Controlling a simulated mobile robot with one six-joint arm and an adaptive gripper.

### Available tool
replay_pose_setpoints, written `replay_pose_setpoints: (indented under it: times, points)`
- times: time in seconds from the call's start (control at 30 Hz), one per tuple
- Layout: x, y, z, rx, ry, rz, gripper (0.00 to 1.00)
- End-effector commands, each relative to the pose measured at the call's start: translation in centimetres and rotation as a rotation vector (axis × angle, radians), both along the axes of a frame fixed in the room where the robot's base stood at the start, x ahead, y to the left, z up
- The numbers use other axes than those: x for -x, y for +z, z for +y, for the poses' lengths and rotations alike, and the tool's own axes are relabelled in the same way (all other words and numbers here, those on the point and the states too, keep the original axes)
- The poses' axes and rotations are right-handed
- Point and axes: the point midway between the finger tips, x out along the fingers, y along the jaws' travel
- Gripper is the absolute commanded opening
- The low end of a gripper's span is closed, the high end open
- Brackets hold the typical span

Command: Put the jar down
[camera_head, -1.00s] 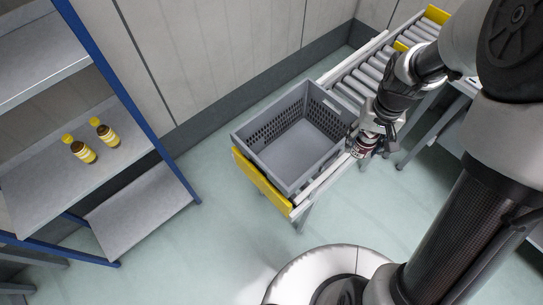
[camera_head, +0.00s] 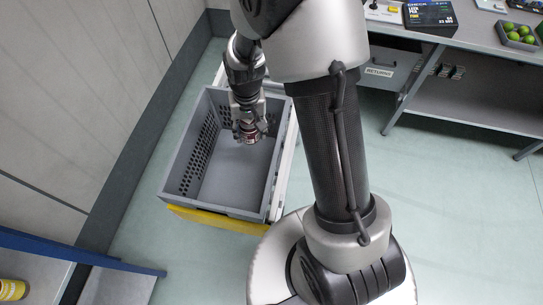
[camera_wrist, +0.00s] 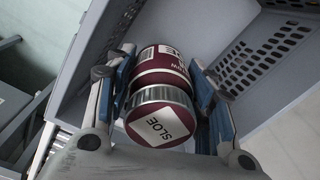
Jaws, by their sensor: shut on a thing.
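The jar is dark red with a white label and a silver band, and its lid end reads "SLOE" in the wrist view (camera_wrist: 160,105). My gripper (camera_wrist: 158,88) is shut on the jar, with a blue-padded finger on each side of it. In the head view my gripper (camera_head: 249,130) holds the jar (camera_head: 250,139) over the inside of the grey tote (camera_head: 185,150), near its right side. The tote looks empty in the parts that show. I cannot tell how far the jar is above the tote floor.
The tote stands on a roller conveyor with a yellow end stop (camera_head: 215,221). A grey bench (camera_head: 480,40) at the right holds a dark box (camera_head: 431,17) and a tray of green fruit (camera_head: 518,36). A shelf with a yellow-labelled bottle (camera_head: 12,289) is at the lower left.

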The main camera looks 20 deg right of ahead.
Motion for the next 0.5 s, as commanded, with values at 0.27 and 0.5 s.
replay_pose_setpoints:
  times: [0.27,0.5]
  points:
    - [-0.1,-4.2,0.0,0.004,-0.019,0.006,0.13]
    - [-0.2,-10.6,0.0,0.005,-0.019,0.005,0.13]
